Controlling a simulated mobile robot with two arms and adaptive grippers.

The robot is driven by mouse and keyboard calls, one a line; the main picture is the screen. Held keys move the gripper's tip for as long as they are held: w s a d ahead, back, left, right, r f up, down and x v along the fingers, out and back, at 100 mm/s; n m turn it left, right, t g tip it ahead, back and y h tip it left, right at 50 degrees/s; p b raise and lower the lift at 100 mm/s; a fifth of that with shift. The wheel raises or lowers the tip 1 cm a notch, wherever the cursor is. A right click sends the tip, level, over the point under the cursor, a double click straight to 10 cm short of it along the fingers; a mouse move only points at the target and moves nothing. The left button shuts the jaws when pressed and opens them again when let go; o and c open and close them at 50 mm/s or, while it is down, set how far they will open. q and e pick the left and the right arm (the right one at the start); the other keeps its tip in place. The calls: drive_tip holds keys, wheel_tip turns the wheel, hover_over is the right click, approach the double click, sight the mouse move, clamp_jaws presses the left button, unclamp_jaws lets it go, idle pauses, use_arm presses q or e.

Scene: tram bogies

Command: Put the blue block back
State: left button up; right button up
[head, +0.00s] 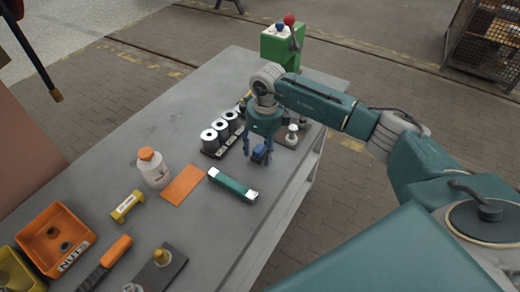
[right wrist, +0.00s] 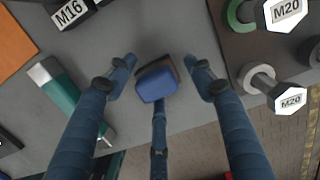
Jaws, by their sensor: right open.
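The blue block (right wrist: 157,85) is in the right wrist view, between the spread fingers of my right gripper (right wrist: 160,72). A dark brownish part shows against its far side; I cannot tell whether it belongs to the block. In the head view the blue block (head: 260,154) is low among the fingertips of my right gripper (head: 257,147), over the right part of the grey table (head: 110,130). The gripper points down and is open. One finger lies close in front of the block in the wrist view; whether it touches is unclear. My left gripper is not in view.
A green-and-white bar (head: 233,185) lies just in front. A dark rack with white-topped cylinders (head: 222,137) is to the left, and a plate with bolts (head: 292,131) to the right. A white bottle (head: 152,168), orange sheet (head: 183,185) and orange bin (head: 50,262) stand further left.

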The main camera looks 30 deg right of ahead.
sight(263, 149)
wheel_tip(263, 149, up, 12)
drive_tip(key=b, duration=0.4)
drive_tip(key=shift+s+d+b, duration=0.3)
drive_tip(key=shift+s, duration=0.15)
